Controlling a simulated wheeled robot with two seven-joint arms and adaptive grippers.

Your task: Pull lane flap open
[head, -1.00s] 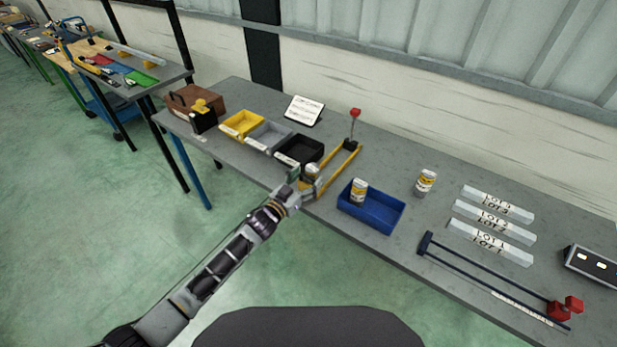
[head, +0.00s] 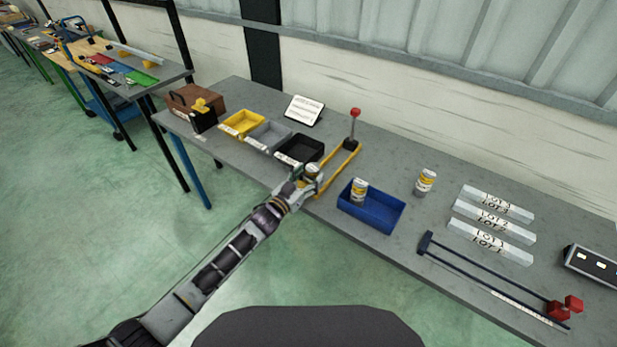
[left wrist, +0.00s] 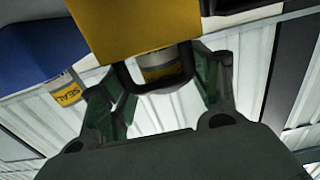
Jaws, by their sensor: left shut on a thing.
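In the head view a lane with yellow rails (head: 341,168) runs across the bench to its front edge, with a red-knobbed post (head: 354,118) at its far end. A can (head: 312,169) stands at the lane's near end. My left gripper (head: 304,178) is at that end, at the bench edge. In the left wrist view a yellow panel (left wrist: 140,28), seemingly the flap, carries a dark U-shaped handle (left wrist: 160,90). My left fingers (left wrist: 163,82) are shut on this handle. Part of a can (left wrist: 157,64) shows through it. My right gripper is out of view.
A blue bin (head: 371,213) with a can (head: 359,191) stands right of the lane. Black (head: 301,147), grey (head: 268,135) and yellow (head: 242,122) trays stand left.

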